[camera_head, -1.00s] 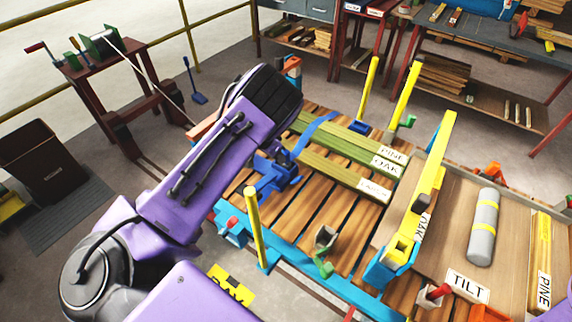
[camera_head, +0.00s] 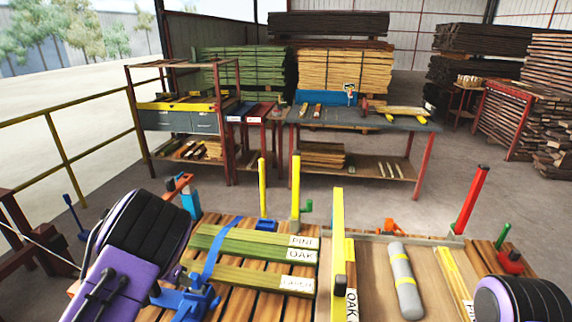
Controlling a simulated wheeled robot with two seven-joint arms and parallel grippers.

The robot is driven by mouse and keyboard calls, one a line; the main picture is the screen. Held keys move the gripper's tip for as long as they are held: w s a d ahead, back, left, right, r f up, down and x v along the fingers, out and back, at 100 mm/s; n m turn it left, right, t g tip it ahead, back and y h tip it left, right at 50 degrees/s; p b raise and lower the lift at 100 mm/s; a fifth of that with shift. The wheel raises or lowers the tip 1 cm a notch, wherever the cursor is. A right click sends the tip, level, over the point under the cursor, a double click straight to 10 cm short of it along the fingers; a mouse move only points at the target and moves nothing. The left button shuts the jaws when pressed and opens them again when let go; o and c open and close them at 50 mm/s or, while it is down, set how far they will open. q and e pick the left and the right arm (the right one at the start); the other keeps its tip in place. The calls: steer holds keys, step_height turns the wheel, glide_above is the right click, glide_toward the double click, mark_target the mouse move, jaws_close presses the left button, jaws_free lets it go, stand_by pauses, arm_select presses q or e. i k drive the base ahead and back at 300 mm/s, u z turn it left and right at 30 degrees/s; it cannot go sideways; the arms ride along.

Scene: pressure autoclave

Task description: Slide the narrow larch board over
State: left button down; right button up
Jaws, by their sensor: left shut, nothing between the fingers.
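The narrow board whose label seems to read LARCH (camera_head: 245,278) is yellow-green and lies nearest in the board group on the slatted table. Behind it are a green board labelled OAK (camera_head: 235,249) and one labelled PINE (camera_head: 262,238). A blue strap (camera_head: 213,250) crosses the group at its left end, down to a blue fitting (camera_head: 187,300). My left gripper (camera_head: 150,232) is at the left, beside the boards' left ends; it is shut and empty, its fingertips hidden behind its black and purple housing. Part of my right arm shows at lower right; its fingers are out of view.
A yellow upright (camera_head: 337,235) stands right of the boards. Beyond it are a grey cylinder with yellow bands (camera_head: 404,280) and a yellow board (camera_head: 455,275). Yellow posts (camera_head: 262,188) and a red post (camera_head: 470,200) line the far edge. A workbench (camera_head: 360,122) stands behind.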

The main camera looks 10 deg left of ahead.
mark_target(287, 284)
steer(key=k, duration=1)
